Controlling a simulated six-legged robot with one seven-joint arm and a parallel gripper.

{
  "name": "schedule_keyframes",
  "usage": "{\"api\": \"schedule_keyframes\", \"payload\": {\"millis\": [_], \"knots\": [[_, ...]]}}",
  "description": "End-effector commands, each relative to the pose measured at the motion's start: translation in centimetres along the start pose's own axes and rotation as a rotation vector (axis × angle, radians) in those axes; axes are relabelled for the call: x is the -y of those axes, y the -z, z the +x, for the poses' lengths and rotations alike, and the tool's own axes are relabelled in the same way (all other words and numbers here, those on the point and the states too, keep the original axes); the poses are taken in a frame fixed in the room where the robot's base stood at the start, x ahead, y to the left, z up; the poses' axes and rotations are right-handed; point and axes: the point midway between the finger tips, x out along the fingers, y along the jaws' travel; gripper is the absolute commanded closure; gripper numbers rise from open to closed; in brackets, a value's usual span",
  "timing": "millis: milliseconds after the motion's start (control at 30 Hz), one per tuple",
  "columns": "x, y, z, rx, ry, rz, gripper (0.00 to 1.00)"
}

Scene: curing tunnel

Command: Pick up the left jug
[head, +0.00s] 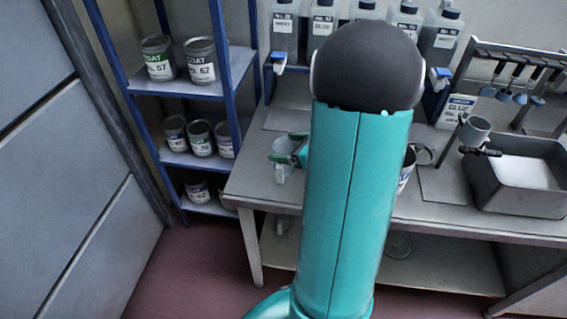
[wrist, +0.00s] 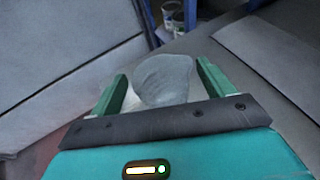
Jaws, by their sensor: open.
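The left jug (head: 281,167) is a pale, see-through vessel standing on the bench, left of my arm in the head view. In the wrist view the jug (wrist: 165,80) shows between the two green fingers of my gripper (wrist: 161,72), with room beside it on the right. My gripper (head: 298,147) is open at the jug, partly hidden by my arm in the head view. I cannot tell whether either finger touches the jug. Another vessel (head: 405,174) with a label stands right of my arm, mostly hidden behind it.
The grey bench (head: 252,185) has some bare top around the jug. A blue-framed shelf (head: 180,85) with several paint cans stands to the left. Large bottles (head: 284,30) line the back. A grey tray (head: 515,197) with white contents sits at the right.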

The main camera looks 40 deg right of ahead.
Motion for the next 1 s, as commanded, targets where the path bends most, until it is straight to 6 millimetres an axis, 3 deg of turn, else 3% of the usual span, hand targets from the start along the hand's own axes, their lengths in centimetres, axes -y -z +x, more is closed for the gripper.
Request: {"api": "schedule_keyframes", "payload": {"millis": [267,567,1000], "knots": [[0.0,-0.03,0.42,0.0,0.001,0.0,0.19],[-0.02,0.0,0.4,0.0,0.0,0.0,0.78],[-0.02,-0.87,0.07,0.001,-0.001,-0.001,0.79]]}}
